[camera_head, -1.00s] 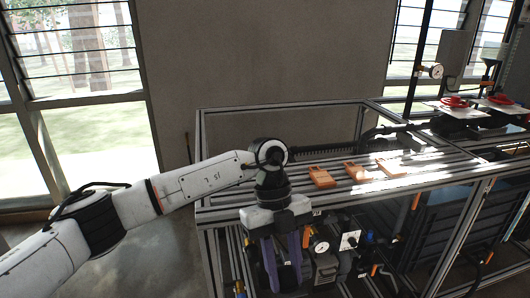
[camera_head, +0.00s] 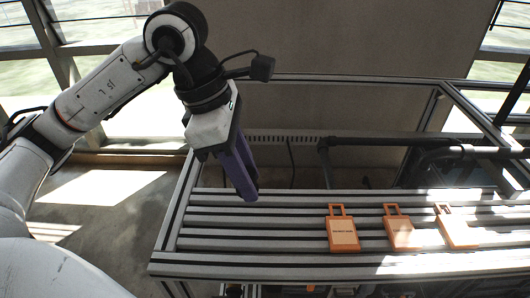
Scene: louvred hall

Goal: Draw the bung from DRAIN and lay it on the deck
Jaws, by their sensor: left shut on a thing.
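My left gripper (camera_head: 247,195) hangs over the left part of the slatted deck (camera_head: 260,236), its purple fingers pointing down and slightly right. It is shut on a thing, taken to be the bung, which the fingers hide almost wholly. The fingertips appear just above or near the rails; I cannot tell the exact gap. The DRAIN opening is not seen in this view. My right gripper is not in view.
Three orange tags lie on the deck to the right: the left tag (camera_head: 342,234), the middle tag (camera_head: 400,233) and the right tag (camera_head: 457,230). The deck left of them is bare. A dark pipe (camera_head: 390,141) runs behind the deck.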

